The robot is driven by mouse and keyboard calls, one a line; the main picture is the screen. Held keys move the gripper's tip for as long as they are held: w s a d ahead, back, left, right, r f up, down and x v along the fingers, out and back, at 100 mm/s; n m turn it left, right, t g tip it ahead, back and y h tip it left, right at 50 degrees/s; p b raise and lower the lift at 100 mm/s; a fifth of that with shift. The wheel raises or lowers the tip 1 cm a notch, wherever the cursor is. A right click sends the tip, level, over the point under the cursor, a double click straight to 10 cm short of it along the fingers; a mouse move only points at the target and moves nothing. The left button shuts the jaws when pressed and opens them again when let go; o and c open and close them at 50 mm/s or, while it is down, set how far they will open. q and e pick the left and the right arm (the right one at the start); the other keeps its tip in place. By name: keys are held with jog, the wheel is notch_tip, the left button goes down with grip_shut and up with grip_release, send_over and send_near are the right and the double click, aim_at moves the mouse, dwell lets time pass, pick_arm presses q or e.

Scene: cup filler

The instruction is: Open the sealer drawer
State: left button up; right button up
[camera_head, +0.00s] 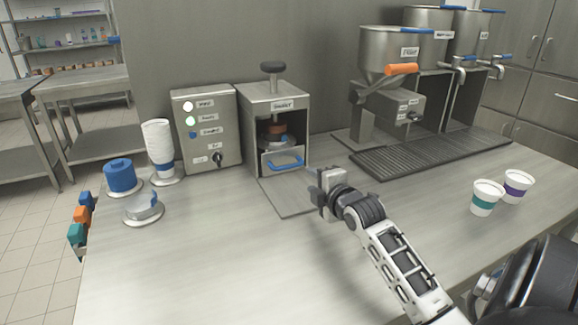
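The sealer (294,108) is a grey metal box with an open front and a dark knob on top, standing at the back of the counter. Its drawer has a blue handle (286,164) low in the opening, and the drawer sits inside the box. My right gripper (315,198) is to the right of and nearer than the handle, above the counter by the sealer's flat base plate (284,196). It is apart from the handle. Its fingers are small and dark, and their gap is unclear. My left gripper is out of view.
A control box (207,150) stands left of the sealer. A cup stack (158,145), a blue roll (120,175) and a round metal piece (143,207) are at left. Dispensers and a drip grate (430,152) are at right, with two cups (487,198) nearer. The front counter is clear.

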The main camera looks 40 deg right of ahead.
aim_at(291, 167)
jog(key=b+x, duration=0.1)
jog(key=x, duration=1.2)
jog(key=shift+a, duration=0.1)
grip_shut()
